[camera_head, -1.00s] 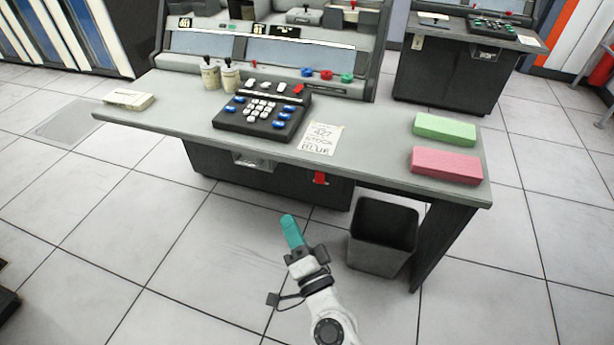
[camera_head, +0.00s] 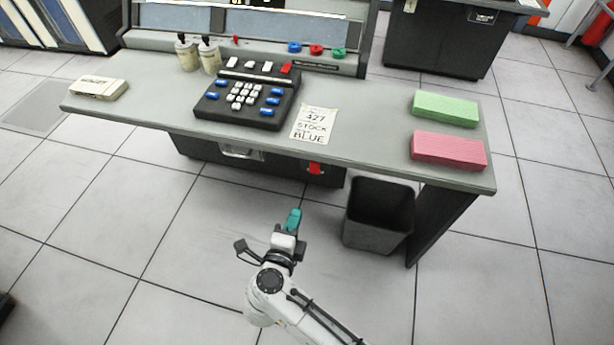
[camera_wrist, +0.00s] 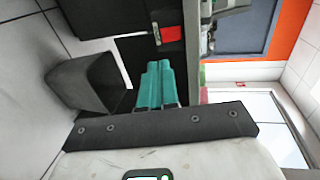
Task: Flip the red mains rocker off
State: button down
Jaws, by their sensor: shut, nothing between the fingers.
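The red mains rocker (camera_head: 315,168) is on the dark cabinet front under the desk's front edge, right of the cabinet's middle. In the wrist view the red rocker (camera_wrist: 171,34) shows above and slightly right of the fingertips, on a dark panel. My gripper (camera_head: 294,214) has teal fingers that are shut together and empty. It is in front of the desk and appears below the rocker in the picture, apart from it. The fingers (camera_wrist: 159,68) point toward the cabinet in the wrist view. I cannot tell the rocker's position.
The grey desk (camera_head: 370,135) overhangs the cabinet. A black bin (camera_head: 378,215) stands right of my gripper, also seen in the wrist view (camera_wrist: 82,80). A keypad (camera_head: 246,98), a note (camera_head: 313,122), a green block (camera_head: 445,108) and a pink block (camera_head: 448,151) lie on top. Floor to the left is clear.

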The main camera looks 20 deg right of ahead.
aim_at(315, 168)
jog(key=shift+w, duration=0.1)
jog(key=b+x, duration=0.2)
jog(key=x, duration=1.2)
jog(key=shift+b, duration=0.3)
jog(key=shift+f, duration=0.1)
jog(key=shift+w+d+t+b, duration=0.15)
jog(key=shift+t+b, duration=0.15)
jog(key=shift+b, duration=0.6)
jog(key=shift+f, duration=0.1)
